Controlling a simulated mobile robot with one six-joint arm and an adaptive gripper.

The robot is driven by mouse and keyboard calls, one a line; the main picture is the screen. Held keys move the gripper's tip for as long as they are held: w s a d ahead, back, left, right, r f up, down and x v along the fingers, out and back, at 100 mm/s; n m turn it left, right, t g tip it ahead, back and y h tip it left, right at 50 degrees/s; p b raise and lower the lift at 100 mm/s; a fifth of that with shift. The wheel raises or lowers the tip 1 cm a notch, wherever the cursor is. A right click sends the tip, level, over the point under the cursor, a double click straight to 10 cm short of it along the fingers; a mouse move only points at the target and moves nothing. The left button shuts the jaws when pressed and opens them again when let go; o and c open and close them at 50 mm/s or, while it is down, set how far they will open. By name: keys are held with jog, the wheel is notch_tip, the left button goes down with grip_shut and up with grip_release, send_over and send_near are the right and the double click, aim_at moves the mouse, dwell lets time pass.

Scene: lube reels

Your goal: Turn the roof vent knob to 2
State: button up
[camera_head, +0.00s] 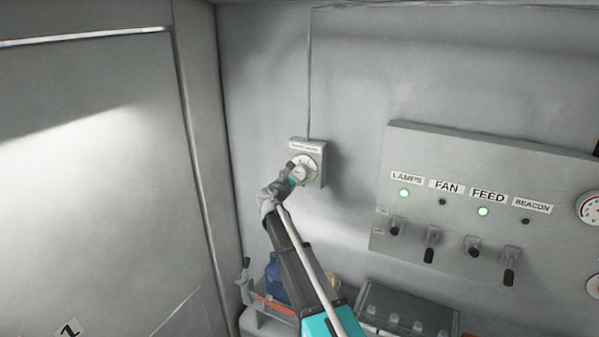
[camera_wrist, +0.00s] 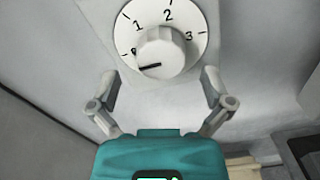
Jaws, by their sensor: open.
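The roof vent knob is a white round knob on a pale dial plate; in the wrist view the knob (camera_wrist: 165,50) stands out from the dial (camera_wrist: 200,20), which is marked 1, 2 and 3, with a partly hidden mark at the left. The knob's dark pointer line points left and slightly down, towards the mark below 1. My gripper (camera_wrist: 160,82) is open, its fingers apart to the left and right, below the knob in the picture, not closed on it. In the head view my gripper (camera_head: 295,172) is in front of the dial box (camera_head: 318,152) and partly covers it.
A grey switch panel (camera_head: 480,150) is to the right, with LAMPS, FAN, FEED and BEACON switches; LAMPS and FEED lights are green. A dark case (camera_head: 410,305) and a blue container (camera_head: 274,275) are below. The wall around the dial is clear, apart from a conduit above.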

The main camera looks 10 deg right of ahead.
aim_at(299, 172)
jog(key=shift+x, duration=2.05)
jog(key=c, duration=1.1)
